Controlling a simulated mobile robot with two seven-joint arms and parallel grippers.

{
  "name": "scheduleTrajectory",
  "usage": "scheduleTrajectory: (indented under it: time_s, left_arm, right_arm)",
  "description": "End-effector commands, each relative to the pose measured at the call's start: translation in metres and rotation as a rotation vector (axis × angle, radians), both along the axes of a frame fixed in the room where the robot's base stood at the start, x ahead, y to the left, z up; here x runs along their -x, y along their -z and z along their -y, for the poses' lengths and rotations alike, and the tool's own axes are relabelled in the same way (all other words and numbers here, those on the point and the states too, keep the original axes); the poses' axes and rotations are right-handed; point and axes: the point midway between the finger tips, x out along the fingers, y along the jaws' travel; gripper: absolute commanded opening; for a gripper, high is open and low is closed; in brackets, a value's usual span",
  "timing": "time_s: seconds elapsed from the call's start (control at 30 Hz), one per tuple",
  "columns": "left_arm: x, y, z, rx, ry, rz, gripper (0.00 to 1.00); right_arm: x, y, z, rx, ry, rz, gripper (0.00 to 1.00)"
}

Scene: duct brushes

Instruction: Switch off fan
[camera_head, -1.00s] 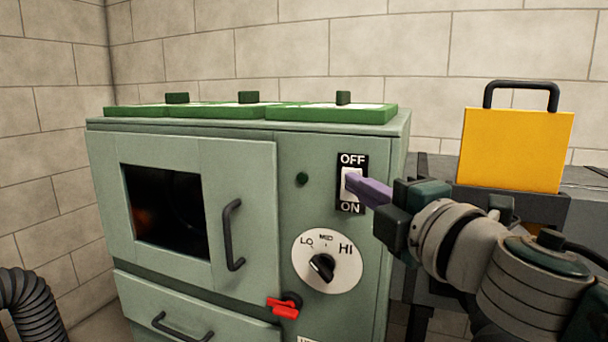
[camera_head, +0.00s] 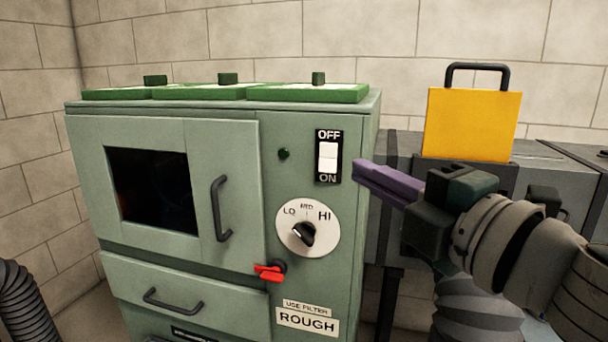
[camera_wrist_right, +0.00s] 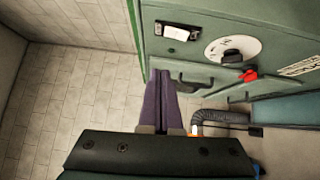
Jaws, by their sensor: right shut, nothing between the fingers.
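The green cabinet (camera_head: 240,260) carries a black switch plate marked OFF above and ON below. Its white rocker switch (camera_head: 327,157) is fully visible and nothing touches it; it also shows in the right wrist view (camera_wrist_right: 178,32). My right gripper (camera_head: 358,172) is to the right of the switch plate, apart from it. Its purple fingers are shut and empty, pointing left toward the cabinet; they also show in the right wrist view (camera_wrist_right: 162,76). The fan itself cannot be made out behind the dark window (camera_head: 152,190). My left gripper is not in view.
A small dark green lamp (camera_head: 283,154) is left of the switch. A yellow panel with a handle (camera_head: 472,125) stands behind my right arm. A black hose (camera_head: 17,305) is at lower left.

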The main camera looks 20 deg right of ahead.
Motion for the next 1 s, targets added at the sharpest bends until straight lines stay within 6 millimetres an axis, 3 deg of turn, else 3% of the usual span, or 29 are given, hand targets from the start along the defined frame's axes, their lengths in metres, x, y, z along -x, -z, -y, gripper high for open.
scheduleTrajectory:
  time_s: [0.2, 0.77, 0.87, 1.0]
  left_arm:
    - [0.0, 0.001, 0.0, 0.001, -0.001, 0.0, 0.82]
    - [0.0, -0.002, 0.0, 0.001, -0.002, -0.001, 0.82]
    - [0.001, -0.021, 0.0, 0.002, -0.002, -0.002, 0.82]
    - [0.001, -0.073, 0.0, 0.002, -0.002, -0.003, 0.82]
  right_arm:
    - [0.019, -0.001, 0.004, 0.001, 0.001, 0.0, 0.0]
    - [0.022, -0.005, 0.006, -0.016, 0.011, -0.007, 0.0]
    - [0.026, -0.017, 0.016, -0.128, 0.089, -0.06, 0.0]
    - [0.055, -0.026, 0.045, -0.484, 0.354, -0.286, 0.0]
